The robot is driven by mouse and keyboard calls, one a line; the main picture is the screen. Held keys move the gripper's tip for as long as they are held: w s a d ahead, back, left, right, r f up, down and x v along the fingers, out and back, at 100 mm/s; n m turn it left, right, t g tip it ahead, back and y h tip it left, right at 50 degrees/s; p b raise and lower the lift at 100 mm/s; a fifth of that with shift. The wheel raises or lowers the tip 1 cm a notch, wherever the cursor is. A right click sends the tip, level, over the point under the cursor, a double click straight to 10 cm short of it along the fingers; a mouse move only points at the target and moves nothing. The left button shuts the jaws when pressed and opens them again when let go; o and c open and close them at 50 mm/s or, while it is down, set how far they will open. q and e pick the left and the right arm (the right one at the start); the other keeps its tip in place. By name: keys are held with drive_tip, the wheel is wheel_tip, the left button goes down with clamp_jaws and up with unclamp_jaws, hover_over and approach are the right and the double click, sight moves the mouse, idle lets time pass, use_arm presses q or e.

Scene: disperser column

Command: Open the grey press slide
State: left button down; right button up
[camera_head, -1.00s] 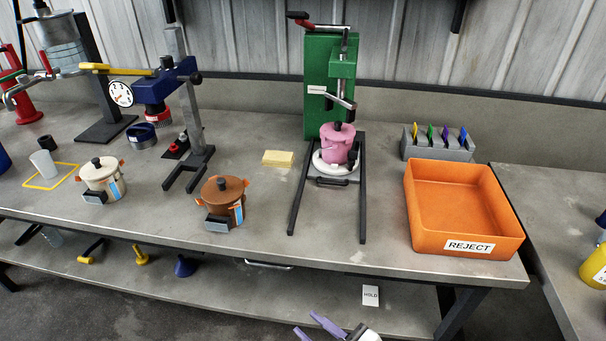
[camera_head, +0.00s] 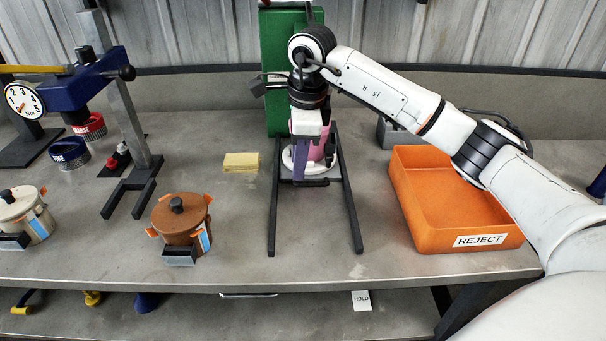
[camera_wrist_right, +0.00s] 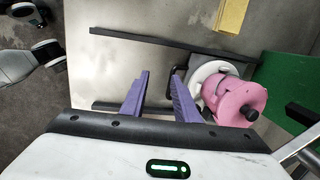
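The press slide (camera_head: 318,174) sits low between two dark rails in front of the green press (camera_head: 284,70). It carries a white round seat with a pink pot (camera_head: 316,150) on it, and has a dark bar handle (camera_head: 316,183) at its front. My right gripper (camera_head: 299,178) points down at the handle and partly hides the pot and seat. In the right wrist view its two purple fingers (camera_wrist_right: 160,78) are apart. The dark handle (camera_wrist_right: 178,83) shows close to the right-hand fingertip; I cannot tell whether they touch. My left gripper is not in view.
An orange REJECT bin (camera_head: 455,205) stands right of the rails, under my right arm. A brown pot (camera_head: 180,222) and yellow sponge-like block (camera_head: 241,162) are to the left. The table between and in front of the rails (camera_head: 310,225) is clear.

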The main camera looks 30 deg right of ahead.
sight(310, 162)
drive_tip(key=shift+h, duration=0.7)
drive_tip(key=d+f, duration=0.1)
drive_tip(key=f, duration=0.1)
drive_tip(key=w+d+f, duration=0.1)
drive_tip(key=d+f, duration=0.1)
drive_tip(key=f, duration=0.1)
drive_tip(key=w+d+f, duration=0.1)
drive_tip(key=f, duration=0.2)
drive_tip(key=shift+d+f, duration=0.1)
drive_tip(key=shift+d, duration=0.1)
drive_tip(key=shift+c, duration=0.3)
clamp_jaws()
